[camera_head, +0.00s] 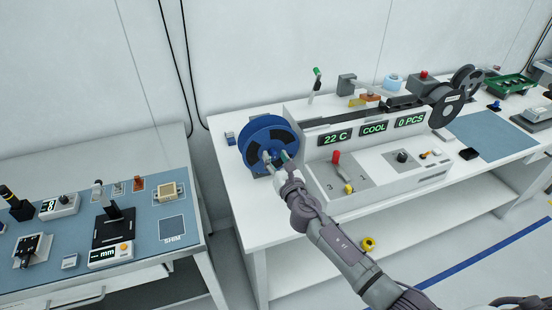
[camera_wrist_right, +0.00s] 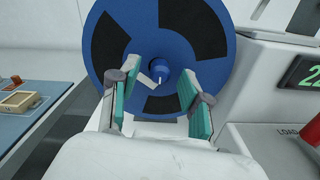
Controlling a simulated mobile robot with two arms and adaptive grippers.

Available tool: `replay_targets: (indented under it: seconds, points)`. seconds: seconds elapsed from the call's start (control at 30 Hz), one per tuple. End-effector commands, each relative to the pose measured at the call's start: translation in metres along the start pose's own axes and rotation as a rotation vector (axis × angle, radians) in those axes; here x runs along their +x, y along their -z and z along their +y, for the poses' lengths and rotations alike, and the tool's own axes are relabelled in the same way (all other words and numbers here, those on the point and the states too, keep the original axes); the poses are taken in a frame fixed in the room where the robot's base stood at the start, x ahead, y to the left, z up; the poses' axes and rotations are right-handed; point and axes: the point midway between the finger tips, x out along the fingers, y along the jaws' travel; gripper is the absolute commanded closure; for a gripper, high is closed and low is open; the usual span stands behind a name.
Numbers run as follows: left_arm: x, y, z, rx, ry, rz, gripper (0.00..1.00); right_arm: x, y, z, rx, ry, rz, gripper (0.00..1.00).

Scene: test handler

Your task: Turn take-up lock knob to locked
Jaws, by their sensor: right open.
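The take-up reel (camera_head: 266,140) is a blue disc with dark cutouts at the left end of the white machine. It also fills the upper part of the right wrist view (camera_wrist_right: 215,35). At its hub is a small blue knob (camera_wrist_right: 158,75) with a light mark on its face, and a pale lever-like piece beside it. My right gripper (camera_head: 275,160) is in front of the reel. In the right wrist view its two teal-padded fingers (camera_wrist_right: 156,95) are spread on both sides of the knob, with nothing held between them. Contact with the reel cannot be told. My left gripper is not seen.
The machine's displays (camera_head: 374,130) read 22 C, COOL and 0 PCS. A red-handled lever (camera_head: 336,158) and a dark knob (camera_head: 402,156) stand on its front panels. A blue-matted bench (camera_head: 150,200) with instruments is at left. A yellow roll (camera_head: 368,243) lies below.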

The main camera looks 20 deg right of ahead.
Motion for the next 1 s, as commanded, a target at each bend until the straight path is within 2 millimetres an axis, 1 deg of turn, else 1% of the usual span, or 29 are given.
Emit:
replay_targets:
  seconds: [0.27, 0.3, 0.37, 0.5, 0.57, 0.83, 1.0]
  points:
    - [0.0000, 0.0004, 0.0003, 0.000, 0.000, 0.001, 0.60, 0.0019, 0.0000, 0.0000, 0.001, 0.000, 0.000, 0.53]
    - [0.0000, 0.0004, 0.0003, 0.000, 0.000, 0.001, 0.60, 0.0019, 0.0000, -0.0001, 0.001, 0.000, 0.000, 0.56]
    - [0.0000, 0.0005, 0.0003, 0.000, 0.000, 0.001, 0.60, 0.0018, 0.0000, -0.0001, 0.000, 0.000, 0.000, 0.66]
    - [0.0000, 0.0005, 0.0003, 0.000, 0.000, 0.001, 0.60, 0.0017, 0.0000, -0.0002, 0.000, 0.000, 0.000, 0.89]
    - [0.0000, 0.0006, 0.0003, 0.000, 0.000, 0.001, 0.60, 0.0017, -0.0001, -0.0002, 0.000, 0.000, 0.000, 0.99]
    - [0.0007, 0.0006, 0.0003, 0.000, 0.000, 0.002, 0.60, 0.0016, 0.0002, -0.0003, 0.012, 0.000, 0.000, 1.00]
    - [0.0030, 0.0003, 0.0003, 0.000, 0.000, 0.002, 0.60, 0.0016, 0.0005, -0.0006, 0.064, 0.000, 0.000, 1.00]
